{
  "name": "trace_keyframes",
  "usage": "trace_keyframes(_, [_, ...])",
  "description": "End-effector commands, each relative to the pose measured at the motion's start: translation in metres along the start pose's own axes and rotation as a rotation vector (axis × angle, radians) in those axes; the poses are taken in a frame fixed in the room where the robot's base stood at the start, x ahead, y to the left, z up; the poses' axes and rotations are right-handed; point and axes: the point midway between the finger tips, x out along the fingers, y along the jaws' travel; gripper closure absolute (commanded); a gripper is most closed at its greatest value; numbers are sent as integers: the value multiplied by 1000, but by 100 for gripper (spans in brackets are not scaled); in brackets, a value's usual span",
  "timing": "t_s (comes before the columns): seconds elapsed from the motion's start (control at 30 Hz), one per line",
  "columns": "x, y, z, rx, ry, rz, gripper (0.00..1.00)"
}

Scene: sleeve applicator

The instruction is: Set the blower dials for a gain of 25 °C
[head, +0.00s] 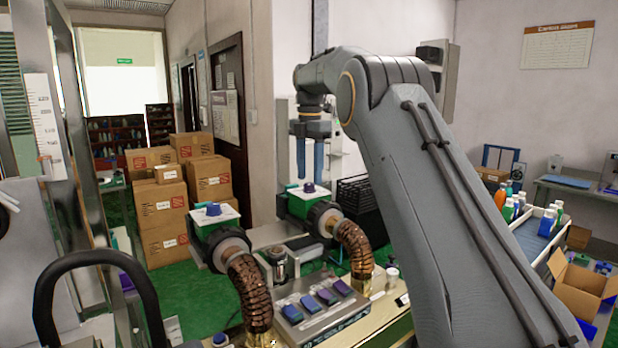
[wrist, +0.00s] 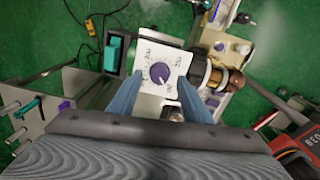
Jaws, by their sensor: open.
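Two green blowers with copper hoses stand on the machine, each with a white dial plate and purple knob on top. The left blower's knob (head: 213,209) has nothing above it. My gripper (head: 309,180) points down over the right blower's knob (head: 309,188), its two blue fingers open and apart. In the wrist view, the knob (wrist: 160,73) sits between the open fingertips (wrist: 160,82), on a white plate (wrist: 151,102) with black markings around it. The markings are too small to read surely. I cannot tell whether the fingers touch the knob.
A panel with several purple and blue buttons (head: 318,299) lies below the blowers. Stacked cartons (head: 165,243) stand behind, left. A conveyor with bottles (head: 530,232) and an open carton (head: 577,284) are at right. A black curved handle (head: 95,262) is at near left.

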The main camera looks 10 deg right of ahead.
Motion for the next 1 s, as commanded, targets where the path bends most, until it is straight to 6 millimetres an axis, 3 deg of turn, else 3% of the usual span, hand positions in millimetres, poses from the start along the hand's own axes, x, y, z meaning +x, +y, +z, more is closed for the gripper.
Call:
trace_keyframes(0.23, [22, 1, -2, -3, 1, -1, 55])
trace_keyframes(0.53, [25, 2, -2, -4, 0, 0, 55])
trace_keyframes(0.8, [25, 2, -3, -4, 0, 0, 97])
trace_keyframes(1.0, [25, 2, -3, 9, 0, 0, 96])
